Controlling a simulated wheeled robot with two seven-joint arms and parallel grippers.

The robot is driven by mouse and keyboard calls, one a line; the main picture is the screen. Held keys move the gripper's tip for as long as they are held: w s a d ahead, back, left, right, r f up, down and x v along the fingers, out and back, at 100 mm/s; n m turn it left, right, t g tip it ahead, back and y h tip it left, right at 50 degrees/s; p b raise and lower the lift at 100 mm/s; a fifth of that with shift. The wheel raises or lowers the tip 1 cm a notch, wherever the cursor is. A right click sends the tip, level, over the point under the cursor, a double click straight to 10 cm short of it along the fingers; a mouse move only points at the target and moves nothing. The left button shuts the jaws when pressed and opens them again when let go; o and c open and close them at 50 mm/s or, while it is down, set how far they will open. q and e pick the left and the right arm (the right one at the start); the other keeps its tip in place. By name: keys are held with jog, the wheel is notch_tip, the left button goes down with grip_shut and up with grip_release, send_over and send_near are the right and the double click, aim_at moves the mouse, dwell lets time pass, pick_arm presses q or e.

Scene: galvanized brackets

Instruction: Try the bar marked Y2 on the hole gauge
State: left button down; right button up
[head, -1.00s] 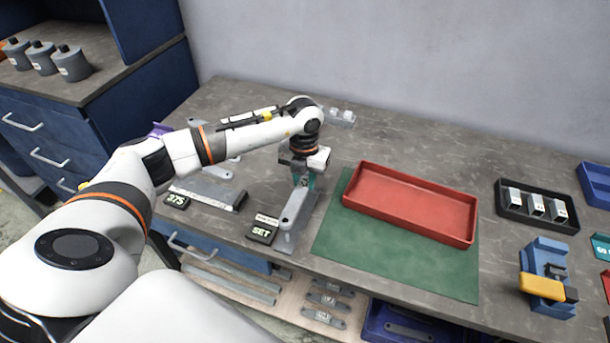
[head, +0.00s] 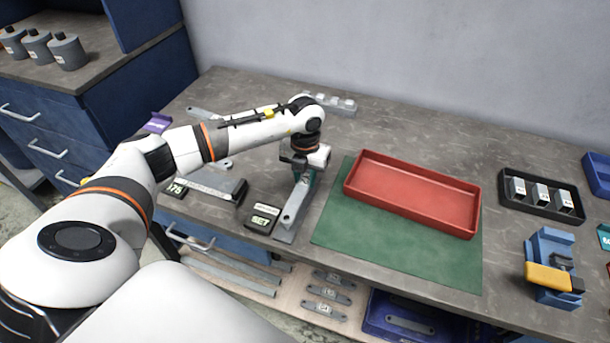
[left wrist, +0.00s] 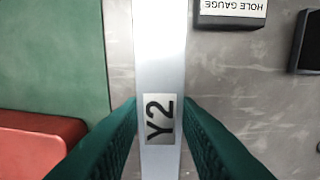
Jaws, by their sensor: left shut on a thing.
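The bar marked Y2 (left wrist: 158,60) is a flat grey metal strip with a white Y2 label. My left gripper (left wrist: 160,135) is shut on it, with a green finger on each side of the label. In the head view my left gripper (head: 302,172) points down, and the bar (head: 294,205) runs from it towards the table's front edge. My right gripper is out of view.
A red tray (head: 412,212) on a green mat (head: 390,255) is to the right. A black tray (head: 575,217) holds several small blocks.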

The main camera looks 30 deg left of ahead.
pick_arm(q)
jog(key=shift+f, duration=0.15)
jog(key=shift+f+b, duration=0.35)
jog(key=shift+b, duration=0.05)
jog(key=shift+f+b, duration=0.7)
jog(key=shift+f, duration=0.25)
dwell(1.7)
jog(key=shift+r+p, duration=1.4)
jog(key=shift+r, duration=0.65)
jog(key=shift+f, duration=0.2)
jog(key=shift+f+b, duration=0.4)
jog(key=shift+b, duration=0.1)
